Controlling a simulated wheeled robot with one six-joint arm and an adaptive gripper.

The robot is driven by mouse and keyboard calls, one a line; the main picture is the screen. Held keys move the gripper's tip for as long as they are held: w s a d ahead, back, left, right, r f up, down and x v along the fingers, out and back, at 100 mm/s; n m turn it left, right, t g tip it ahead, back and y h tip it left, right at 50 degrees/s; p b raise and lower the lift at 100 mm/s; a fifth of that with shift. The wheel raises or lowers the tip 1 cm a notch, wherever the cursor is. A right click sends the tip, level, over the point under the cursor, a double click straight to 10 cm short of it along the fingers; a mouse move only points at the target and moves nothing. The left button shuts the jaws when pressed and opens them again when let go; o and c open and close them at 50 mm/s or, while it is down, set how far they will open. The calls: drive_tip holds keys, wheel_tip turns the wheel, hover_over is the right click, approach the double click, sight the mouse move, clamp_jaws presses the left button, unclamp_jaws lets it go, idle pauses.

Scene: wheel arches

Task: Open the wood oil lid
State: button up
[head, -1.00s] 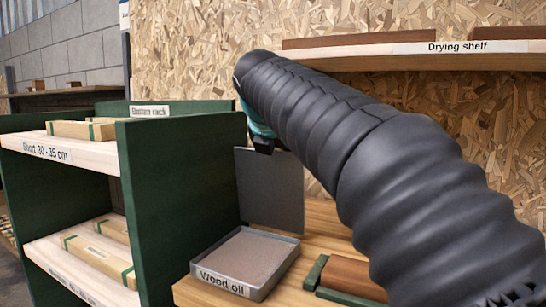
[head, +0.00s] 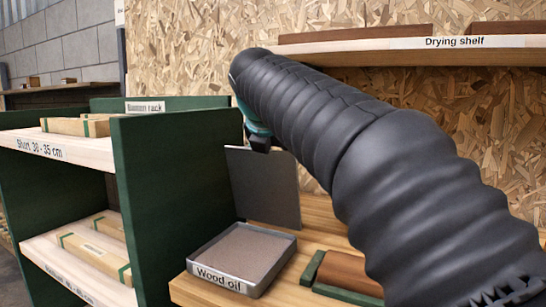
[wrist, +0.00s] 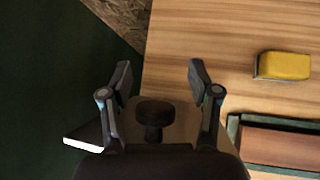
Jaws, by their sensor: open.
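The wood oil tray (head: 240,257) sits on the wooden bench with its front label showing and its top uncovered. Its grey lid (head: 262,190) stands upright at the tray's back edge. In the wrist view a dark round knob (wrist: 155,115) shows between my gripper's fingers, with a gap on both sides. My gripper (wrist: 157,78) is open. In the head view only a small dark part of my gripper (head: 258,141) shows at the lid's top edge; my arm hides the rest.
A green rack (head: 180,195) with wood pieces stands left of the tray. A drying shelf (head: 400,46) is above right. A brown block in a green holder (head: 345,272) lies right of the tray. The wrist view shows a yellow block (wrist: 283,66) on the bench.

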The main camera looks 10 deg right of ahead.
drive_tip(key=v, duration=1.1)
drive_tip(key=shift+s+r, duration=0.25)
drive_tip(key=shift+a, duration=0.15)
